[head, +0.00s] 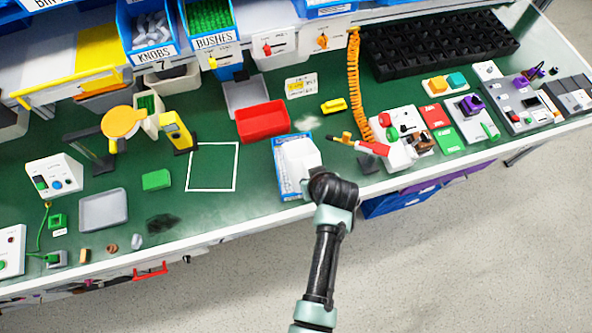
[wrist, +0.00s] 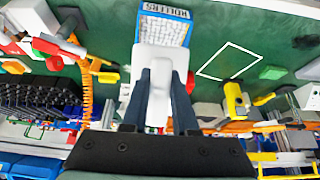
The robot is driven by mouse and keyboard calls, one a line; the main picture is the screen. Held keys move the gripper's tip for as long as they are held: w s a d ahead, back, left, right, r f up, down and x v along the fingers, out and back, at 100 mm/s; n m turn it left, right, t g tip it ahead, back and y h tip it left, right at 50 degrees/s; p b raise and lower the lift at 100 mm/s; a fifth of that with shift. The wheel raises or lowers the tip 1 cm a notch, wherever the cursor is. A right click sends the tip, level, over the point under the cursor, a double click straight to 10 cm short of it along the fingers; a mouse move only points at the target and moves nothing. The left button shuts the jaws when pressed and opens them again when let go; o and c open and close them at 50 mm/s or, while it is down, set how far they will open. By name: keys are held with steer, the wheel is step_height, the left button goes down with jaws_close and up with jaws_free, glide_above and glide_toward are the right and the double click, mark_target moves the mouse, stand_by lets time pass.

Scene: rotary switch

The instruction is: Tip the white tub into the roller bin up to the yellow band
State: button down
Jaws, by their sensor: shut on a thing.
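My gripper (wrist: 158,90) is shut on the white tub (wrist: 159,66), with one dark finger on each side of it. In the head view the white tub (head: 299,155) is over the roller bin (head: 279,168), at the bench's front edge, and hides much of it. The roller bin is a blue box; its label reading ROLLERS shows in the wrist view (wrist: 166,12). The yellow band, the tub's contents and the bin's fill level are hidden. I cannot tell how far the tub is tilted.
A red tray (head: 263,121) stands behind the bin. A white outlined square (head: 213,167) is bare mat to its left. A red-handled tool (head: 368,147) and an orange coiled hose (head: 354,80) are close on the right.

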steer(key=shift+s+d+f+t+y+b, duration=0.15)
steer(key=shift+s+f+t+b, duration=0.2)
steer(key=shift+f+b, duration=0.4)
steer(key=shift+s+f+t+y+b, duration=0.15)
steer(key=shift+f+t+b, duration=0.3)
steer(key=shift+f+b, duration=0.3)
steer(key=shift+b, duration=0.4)
steer(key=shift+t, duration=0.3)
step_height(320, 180, down, 7)
steer(key=t+y+b, duration=0.1)
steer(key=t+b, duration=0.3)
steer(key=b, duration=1.4)
steer(key=shift+b, duration=0.4)
steer(key=shift+r+t+y, duration=0.25)
steer(key=shift+t+y, duration=0.05)
